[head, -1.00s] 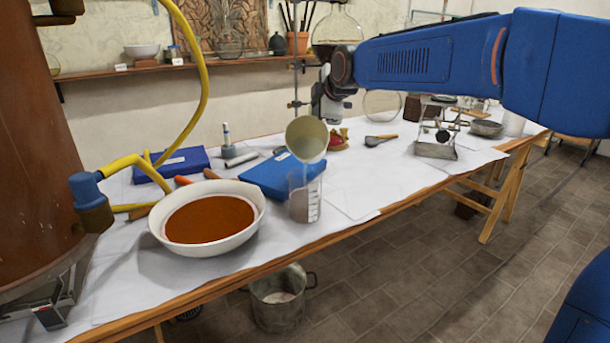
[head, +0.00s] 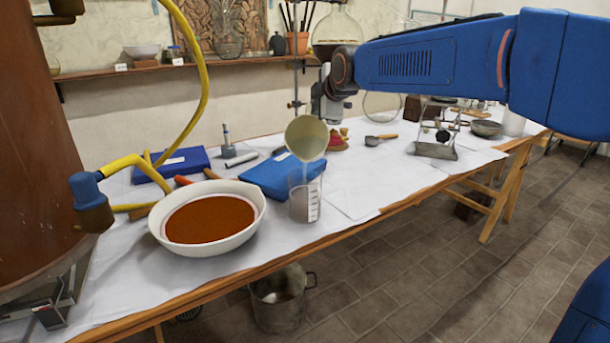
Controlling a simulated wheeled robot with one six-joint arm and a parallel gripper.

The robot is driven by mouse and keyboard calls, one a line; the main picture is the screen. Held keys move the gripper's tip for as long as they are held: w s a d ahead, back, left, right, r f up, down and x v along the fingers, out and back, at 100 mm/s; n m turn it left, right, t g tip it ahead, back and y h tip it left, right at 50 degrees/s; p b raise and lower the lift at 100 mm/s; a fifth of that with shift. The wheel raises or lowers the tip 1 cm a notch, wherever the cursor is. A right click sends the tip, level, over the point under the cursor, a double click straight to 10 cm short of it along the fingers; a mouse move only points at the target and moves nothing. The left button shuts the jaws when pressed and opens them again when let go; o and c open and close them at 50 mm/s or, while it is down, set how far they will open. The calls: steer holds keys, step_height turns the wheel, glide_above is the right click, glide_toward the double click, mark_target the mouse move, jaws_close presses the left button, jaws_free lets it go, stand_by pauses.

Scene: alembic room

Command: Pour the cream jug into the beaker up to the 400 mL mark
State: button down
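The cream jug (head: 306,138) is tipped over above the beaker, its open mouth facing down toward the camera. A pale stream runs from its lip into the beaker. The clear beaker (head: 305,198) stands upright on the table with white graduation marks on its side. It holds greyish liquid in its lower part; the mark numbers are too small to read. My gripper (head: 322,112) is behind and above the jug, at the end of the blue arm. The jug hangs from it in the air, so it appears shut on the jug, though the fingers are mostly hidden.
A white bowl of reddish-brown contents (head: 253,225) stands left of the beaker. A blue book (head: 270,180) lies just behind the beaker, and a metal stand rod (head: 296,90) rises behind the jug. The table's front edge is close to the beaker.

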mark_target(314, 133)
steer(key=shift+s+r+t, duration=0.1)
steer(key=shift+r+t, duration=0.15)
steer(key=shift+t, duration=0.05)
stand_by(0.5)
steer(key=shift+w+d+f+m+g, duration=0.1)
steer(key=shift+w+f+m+g, duration=0.05)
steer(key=shift+w+f+g, duration=0.7)
steer(key=shift+w+f+m+g, duration=0.15)
steer(key=shift+w+f+g, duration=0.4)
steer(key=shift+f, duration=0.45)
steer(key=shift+w+f+g, duration=0.45)
steer(key=shift+f+g, duration=0.15)
steer(key=shift+f, duration=0.3)
steer(key=shift+w+f+g, duration=0.45)
steer(key=shift+f+g, duration=0.15)
steer(key=shift+f, duration=0.25)
steer(key=w+f+m+g, duration=0.1)
steer(key=w+f+g, duration=0.1)
steer(key=g, duration=0.1)
steer(key=w+f+g, duration=0.2)
steer(key=shift+d+m+g, duration=0.15)
steer(key=shift+m+g, duration=0.25)
steer(key=shift+s, duration=0.1)
